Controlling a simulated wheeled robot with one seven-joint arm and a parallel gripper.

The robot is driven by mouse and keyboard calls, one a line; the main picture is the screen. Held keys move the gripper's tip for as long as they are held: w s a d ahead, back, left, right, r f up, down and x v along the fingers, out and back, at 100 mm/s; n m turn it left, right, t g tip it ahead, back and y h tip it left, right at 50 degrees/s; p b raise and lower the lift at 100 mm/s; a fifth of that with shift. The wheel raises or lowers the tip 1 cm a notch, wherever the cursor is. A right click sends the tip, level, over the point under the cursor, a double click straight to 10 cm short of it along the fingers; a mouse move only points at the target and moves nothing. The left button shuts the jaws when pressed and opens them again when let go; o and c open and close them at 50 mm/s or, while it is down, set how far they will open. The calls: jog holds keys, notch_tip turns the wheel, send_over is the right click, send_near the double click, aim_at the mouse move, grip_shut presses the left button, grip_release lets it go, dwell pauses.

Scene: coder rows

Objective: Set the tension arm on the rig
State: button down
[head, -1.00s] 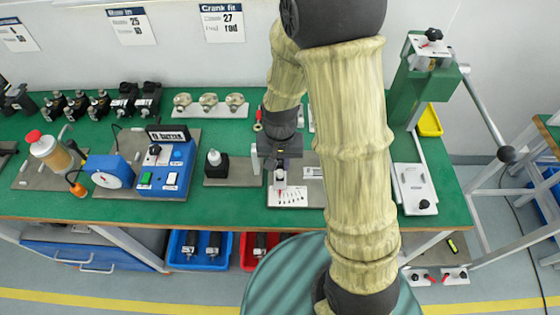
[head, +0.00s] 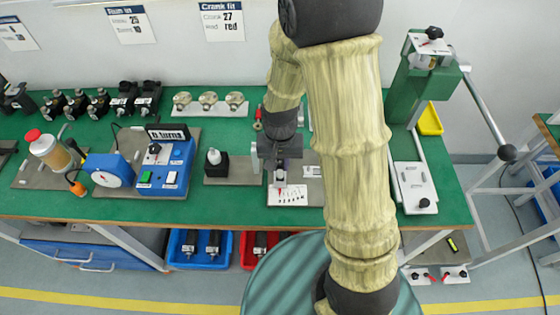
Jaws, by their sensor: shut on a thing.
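The rig appears to be the small grey plate (head: 314,186) near the bench's front edge, with a white scale card (head: 288,196) at its front. The card carries a row of small marks, too small to read. My gripper (head: 280,181) points down over the back edge of this card. It is shut on a small part that I take to be the tension arm. The gripper and wrist hide most of that part, so its exact setting on the scale cannot be read.
A blue counter box (head: 165,172) with a display and a dial stands further left. A green press (head: 425,85) with a long lever stands at the right. My arm hides the bench's right middle.

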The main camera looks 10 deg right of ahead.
jog(key=shift+f+b, duration=0.3)
jog(key=shift+f, duration=0.35)
jog(key=shift+f, duration=0.1)
jog(key=shift+f, duration=0.25)
jog(key=shift+s+f, duration=0.15)
jog(key=shift+f, duration=0.15)
dwell(0.8)
jog(key=c, duration=1.4)
grip_release()
jog(key=shift+s, duration=0.1)
jog(key=shift+o, duration=1)
jog(key=shift+r, duration=0.3)
notch_tip(320, 180, up, 17)
jog(key=p, duration=0.1)
jog(key=shift+r+p, duration=0.15)
jog(key=shift+p, duration=0.25)
